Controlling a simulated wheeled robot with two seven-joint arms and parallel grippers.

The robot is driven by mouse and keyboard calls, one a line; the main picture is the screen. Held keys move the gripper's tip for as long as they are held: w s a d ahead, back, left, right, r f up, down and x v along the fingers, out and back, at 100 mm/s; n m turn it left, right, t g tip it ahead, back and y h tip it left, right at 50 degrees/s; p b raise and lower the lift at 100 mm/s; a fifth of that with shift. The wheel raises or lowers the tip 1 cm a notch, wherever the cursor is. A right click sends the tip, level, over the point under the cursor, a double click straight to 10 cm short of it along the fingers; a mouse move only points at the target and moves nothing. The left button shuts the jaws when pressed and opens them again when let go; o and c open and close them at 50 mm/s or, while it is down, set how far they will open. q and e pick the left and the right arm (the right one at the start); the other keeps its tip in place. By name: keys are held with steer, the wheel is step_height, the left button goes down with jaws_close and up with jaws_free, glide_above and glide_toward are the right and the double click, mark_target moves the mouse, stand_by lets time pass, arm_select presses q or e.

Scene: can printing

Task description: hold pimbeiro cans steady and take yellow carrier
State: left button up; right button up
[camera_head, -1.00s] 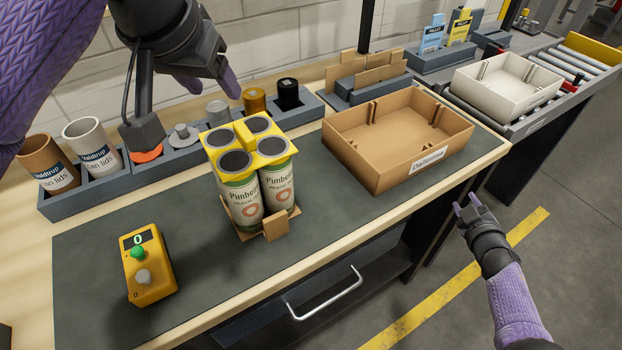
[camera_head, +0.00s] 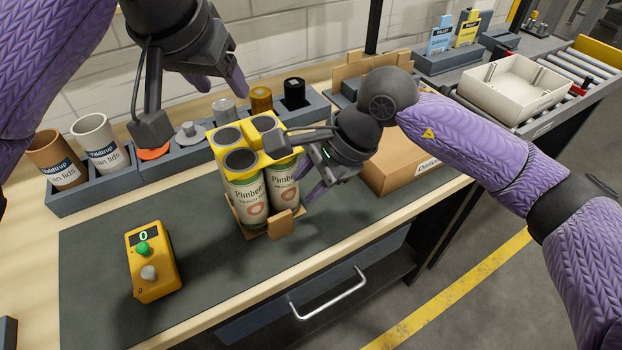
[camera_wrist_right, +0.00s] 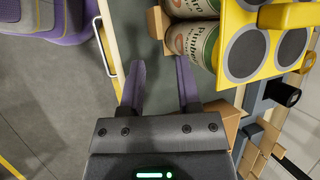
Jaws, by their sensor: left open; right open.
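Several Pimbeiro cans (camera_head: 248,201) stand upright in a block, with the yellow carrier (camera_head: 247,138) around their tops. The carrier also shows in the right wrist view (camera_wrist_right: 230,28), with grey can tops in its openings. A cardboard piece (camera_head: 281,223) sits at the foot of the cans. My left gripper (camera_head: 220,84) is open and empty, above and behind the cans. My right gripper (camera_head: 318,185) is beside the right side of the cans. In the right wrist view its fingers (camera_wrist_right: 160,88) are apart with nothing between them. My right arm hides part of the carrier's right side.
A yellow button box (camera_head: 153,262) lies left on the dark mat (camera_head: 100,262). A grey holder row (camera_head: 85,196) with lid tubes runs behind. A cardboard box (camera_head: 402,172) stands right, partly hidden by my right arm. A white tray (camera_head: 515,95) is further right.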

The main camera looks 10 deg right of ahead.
mark_target(252, 131)
steer(key=x, duration=1)
steer(key=shift+d+f, duration=0.2)
steer(key=shift+f, duration=0.15)
steer(key=shift+s, duration=0.1)
jaws_close()
arm_select(q)
steer(key=shift+o, duration=1.4)
steer(key=shift+w, duration=0.15)
steer(key=shift+o, duration=1.4)
steer(key=m, duration=0.1)
steer(key=w+m+g, duration=0.1)
steer(key=r+m, duration=0.1)
steer(key=shift+w+a+m+g, duration=0.25)
steer(key=shift+a+m+g, duration=0.05)
steer(key=shift+a+m, duration=0.1)
steer(key=d+f+m, duration=0.1)
steer(key=f, duration=0.2)
steer(key=w+d+f+m+g+h, duration=0.1)
steer(key=f+m, duration=0.1)
steer(key=f, duration=0.2)
steer(key=w+d+f+m, duration=0.1)
steer(key=f+m, duration=0.1)
steer(key=f, duration=0.2)
steer(key=shift+w+f+g+h, duration=0.1)
steer(key=shift+w+g+h, duration=0.05)
steer(key=shift+g+h, duration=0.2)
